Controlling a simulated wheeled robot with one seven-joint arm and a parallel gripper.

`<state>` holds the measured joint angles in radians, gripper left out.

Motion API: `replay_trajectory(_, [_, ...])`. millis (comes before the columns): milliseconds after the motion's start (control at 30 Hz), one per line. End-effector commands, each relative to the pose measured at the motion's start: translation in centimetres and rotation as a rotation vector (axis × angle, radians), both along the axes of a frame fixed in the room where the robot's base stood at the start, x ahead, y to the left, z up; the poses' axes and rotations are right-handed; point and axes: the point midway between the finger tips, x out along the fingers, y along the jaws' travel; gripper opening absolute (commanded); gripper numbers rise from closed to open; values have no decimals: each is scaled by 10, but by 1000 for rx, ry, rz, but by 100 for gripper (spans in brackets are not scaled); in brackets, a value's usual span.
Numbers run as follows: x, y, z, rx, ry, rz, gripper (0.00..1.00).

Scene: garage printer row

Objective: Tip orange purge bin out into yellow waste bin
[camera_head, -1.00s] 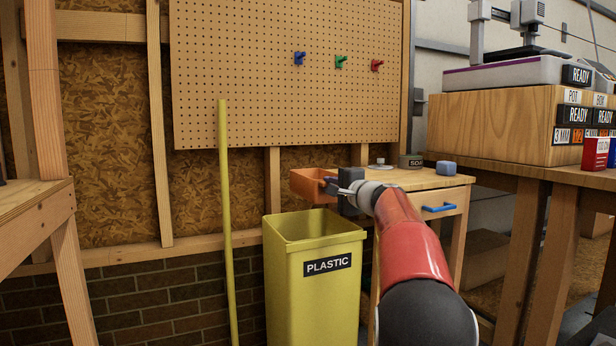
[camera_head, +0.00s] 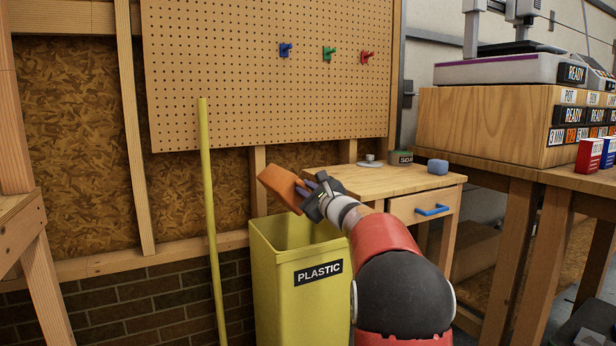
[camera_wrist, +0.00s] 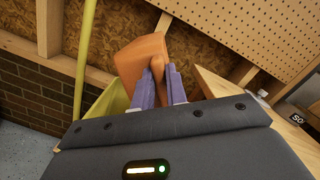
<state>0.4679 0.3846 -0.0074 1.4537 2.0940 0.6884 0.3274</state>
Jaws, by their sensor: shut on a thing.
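The orange purge bin (camera_head: 282,187) is held tilted over the mouth of the yellow waste bin, which carries a PLASTIC label (camera_head: 297,290). My gripper (camera_head: 309,190) is shut on the orange bin. In the wrist view, the fingers of my gripper (camera_wrist: 161,88) close on a tab of the orange bin (camera_wrist: 138,62). The yellow bin's edge (camera_wrist: 108,110) shows below left there. The inside of the orange bin faces away, and whether anything is in it or falling cannot be seen. The bottom of the yellow bin is hidden.
A yellow pole (camera_head: 211,220) stands just left of the yellow bin. A wooden side table (camera_head: 385,182) with a blue drawer handle (camera_head: 432,210) is close on the right. A pegboard (camera_head: 270,80) is behind. A bench with a printer (camera_head: 515,68) stands at far right.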

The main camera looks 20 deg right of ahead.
Motion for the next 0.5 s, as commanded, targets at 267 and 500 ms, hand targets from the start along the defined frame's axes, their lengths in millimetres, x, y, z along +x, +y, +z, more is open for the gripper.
replay_trajectory(267, [0, 0, -2, 335, 11, -1, 0])
replay_trajectory(500, [0, -3, -12, 568, 17, -3, 0])
